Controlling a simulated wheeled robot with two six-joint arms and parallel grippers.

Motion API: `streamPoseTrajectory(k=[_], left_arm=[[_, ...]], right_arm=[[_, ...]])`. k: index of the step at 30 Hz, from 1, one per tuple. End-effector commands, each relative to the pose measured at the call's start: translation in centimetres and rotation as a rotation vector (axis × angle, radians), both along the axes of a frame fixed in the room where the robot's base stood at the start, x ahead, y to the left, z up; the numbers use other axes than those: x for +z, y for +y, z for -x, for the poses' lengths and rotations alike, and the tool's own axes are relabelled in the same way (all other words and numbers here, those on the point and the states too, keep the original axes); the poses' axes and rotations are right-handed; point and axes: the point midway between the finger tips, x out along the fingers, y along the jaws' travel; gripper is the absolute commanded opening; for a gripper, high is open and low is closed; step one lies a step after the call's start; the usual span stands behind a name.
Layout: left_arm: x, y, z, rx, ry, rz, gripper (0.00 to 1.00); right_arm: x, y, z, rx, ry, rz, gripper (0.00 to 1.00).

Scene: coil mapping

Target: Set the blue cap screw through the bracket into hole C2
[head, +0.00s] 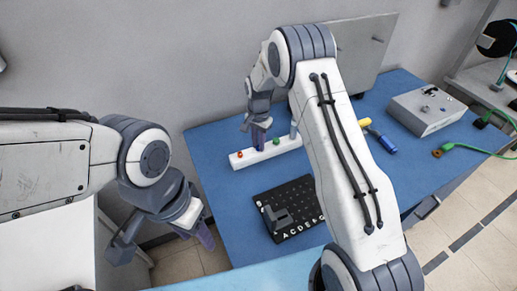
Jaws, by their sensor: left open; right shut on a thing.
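My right gripper (258,142) points down at the white rack (256,157), its fingers shut between a red screw (239,154) and a green screw (276,141). What it grips is hidden by the fingers; no blue cap screw shows elsewhere, so it appears to be that one. The black hole plate (306,203) lies on the blue table in front of the rack, with white letters along its near edge. A grey bracket (279,216) sits on its left part; hole C2 cannot be made out. My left gripper (165,243) is open and empty, left of the table.
My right arm hides the middle of the table and the plate's right side. A grey box (425,109) stands at the back right. A blue-handled tool (382,141) and a green cable (472,148) lie nearby. The table (225,210) is bare left of the plate.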

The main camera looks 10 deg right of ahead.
Motion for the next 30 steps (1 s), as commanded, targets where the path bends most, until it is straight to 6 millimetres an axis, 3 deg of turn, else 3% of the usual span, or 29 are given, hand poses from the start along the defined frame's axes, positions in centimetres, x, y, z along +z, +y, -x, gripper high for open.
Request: streamPoseTrajectory(k=[30], left_arm=[[1.9,0.0,0.0,0.0,0.0,0.0,0.5]], right_arm=[[2.7,0.0,0.0,0.0,-0.001,0.0,0.0]])
